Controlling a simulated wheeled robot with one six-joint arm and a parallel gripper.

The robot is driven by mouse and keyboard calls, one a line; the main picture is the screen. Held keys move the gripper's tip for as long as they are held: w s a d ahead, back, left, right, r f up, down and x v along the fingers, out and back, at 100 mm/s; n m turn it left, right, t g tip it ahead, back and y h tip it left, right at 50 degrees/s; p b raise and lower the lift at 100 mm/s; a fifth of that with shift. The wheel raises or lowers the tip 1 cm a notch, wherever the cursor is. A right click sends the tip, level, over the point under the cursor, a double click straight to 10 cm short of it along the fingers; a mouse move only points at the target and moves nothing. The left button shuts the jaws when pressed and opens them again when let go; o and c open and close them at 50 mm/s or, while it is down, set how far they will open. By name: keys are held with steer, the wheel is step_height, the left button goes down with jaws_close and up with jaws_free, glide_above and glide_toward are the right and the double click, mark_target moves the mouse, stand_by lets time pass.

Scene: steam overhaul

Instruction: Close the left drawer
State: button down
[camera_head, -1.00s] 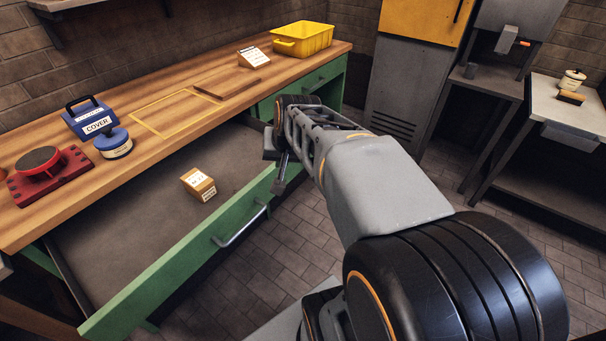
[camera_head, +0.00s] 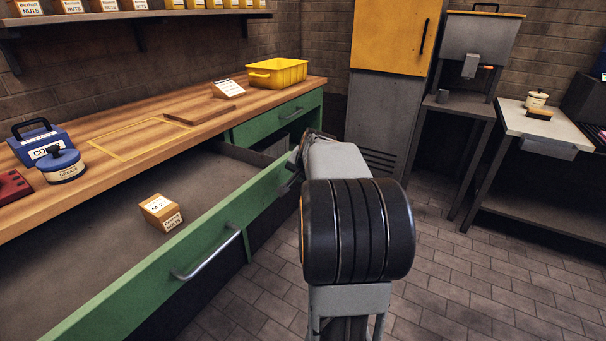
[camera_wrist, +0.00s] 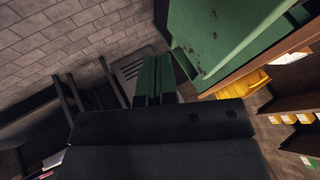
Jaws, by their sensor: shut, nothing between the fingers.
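The left drawer (camera_head: 190,262) has a green front and a long metal handle (camera_head: 207,255). It stands pulled out from the workbench, its dark interior open to view. A small labelled box (camera_head: 161,212) lies inside it. My gripper (camera_head: 290,184) is at the far right end of the drawer front, mostly hidden behind my arm. I cannot tell whether it touches the front. In the wrist view my gripper (camera_wrist: 154,75) shows its two fingers together and empty, beside a large green panel (camera_wrist: 225,35).
The right drawer (camera_head: 280,120) sits in the bench beyond. The wooden worktop (camera_head: 130,125) holds a yellow bin (camera_head: 277,72), a blue case (camera_head: 40,141) and a round blue tin (camera_head: 62,165). A tall cabinet (camera_head: 385,120) stands at the back. The brick floor at right is clear.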

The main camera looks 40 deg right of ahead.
mark_target(285, 179)
steer(key=shift+w+a+f+b, duration=0.15)
steer(key=shift+w+f, duration=0.3)
steer(key=shift+w, duration=0.5)
steer(key=shift+w+a+f+b, duration=0.15)
steer(key=shift+w+f, duration=0.25)
steer(key=shift+w, duration=0.5)
steer(key=shift+w+f+b, duration=0.2)
steer(key=shift+w+f, duration=0.25)
steer(key=shift+w, duration=0.5)
